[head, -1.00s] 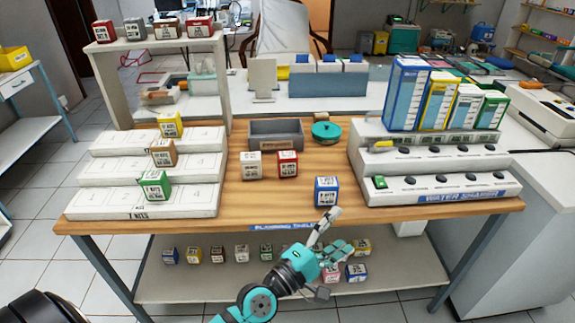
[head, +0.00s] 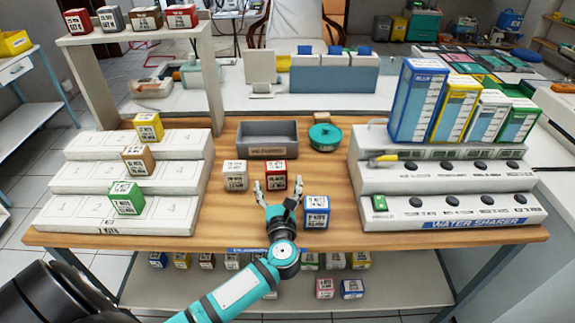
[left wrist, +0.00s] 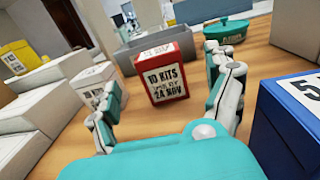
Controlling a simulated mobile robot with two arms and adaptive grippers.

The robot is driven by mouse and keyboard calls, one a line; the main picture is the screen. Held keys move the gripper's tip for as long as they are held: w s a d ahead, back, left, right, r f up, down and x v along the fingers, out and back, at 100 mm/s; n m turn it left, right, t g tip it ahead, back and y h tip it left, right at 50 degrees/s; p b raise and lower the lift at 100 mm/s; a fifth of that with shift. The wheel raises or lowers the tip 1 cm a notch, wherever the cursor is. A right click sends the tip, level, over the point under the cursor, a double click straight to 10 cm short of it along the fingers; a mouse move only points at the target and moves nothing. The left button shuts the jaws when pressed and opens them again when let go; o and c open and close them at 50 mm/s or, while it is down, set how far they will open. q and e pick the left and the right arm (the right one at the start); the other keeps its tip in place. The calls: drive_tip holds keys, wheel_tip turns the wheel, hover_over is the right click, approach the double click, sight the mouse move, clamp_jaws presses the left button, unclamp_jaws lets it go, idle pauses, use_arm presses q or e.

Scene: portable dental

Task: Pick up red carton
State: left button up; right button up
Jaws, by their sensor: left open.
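The red carton (head: 276,176) stands upright on the wooden table, in front of the grey bin. It has a white label. In the left wrist view the red carton (left wrist: 164,72) stands ahead, between and beyond the fingers, and its label reads "10 KITS" and "24 NOV". My left gripper (head: 275,190) is open and empty, just in front of the carton, its fingers pointing at it. In the left wrist view my left gripper (left wrist: 165,105) shows its two fingers spread wide. I cannot see contact with the carton. My right gripper is not in view.
A white carton (head: 235,176) stands close left of the red one, and a blue carton (head: 316,212) stands close right of the gripper. The grey bin (head: 267,140) and a teal round dish (head: 325,136) are behind. Stepped racks (head: 130,222) flank the table's left side.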

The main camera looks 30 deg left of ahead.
sight(276, 176)
use_arm(q)
drive_tip(key=shift+w+a+r, duration=0.1)
drive_tip(key=shift+w+a, duration=0.05)
drive_tip(key=shift+a, duration=0.05)
drive_tip(key=x, duration=0.3)
drive_tip(key=shift+w+a+p, duration=0.15)
drive_tip(key=shift+a+p, duration=0.05)
drive_tip(key=shift+p, duration=0.2)
drive_tip(key=x, duration=0.2)
drive_tip(key=shift+w+a+f, duration=0.15)
drive_tip(key=shift+w+f, duration=0.05)
drive_tip(key=shift+w, duration=0.05)
drive_tip(key=shift+w+a+f, duration=0.15)
drive_tip(key=shift+w+a, duration=0.1)
drive_tip(key=shift+w, duration=0.15)
drive_tip(key=c, duration=1.3)
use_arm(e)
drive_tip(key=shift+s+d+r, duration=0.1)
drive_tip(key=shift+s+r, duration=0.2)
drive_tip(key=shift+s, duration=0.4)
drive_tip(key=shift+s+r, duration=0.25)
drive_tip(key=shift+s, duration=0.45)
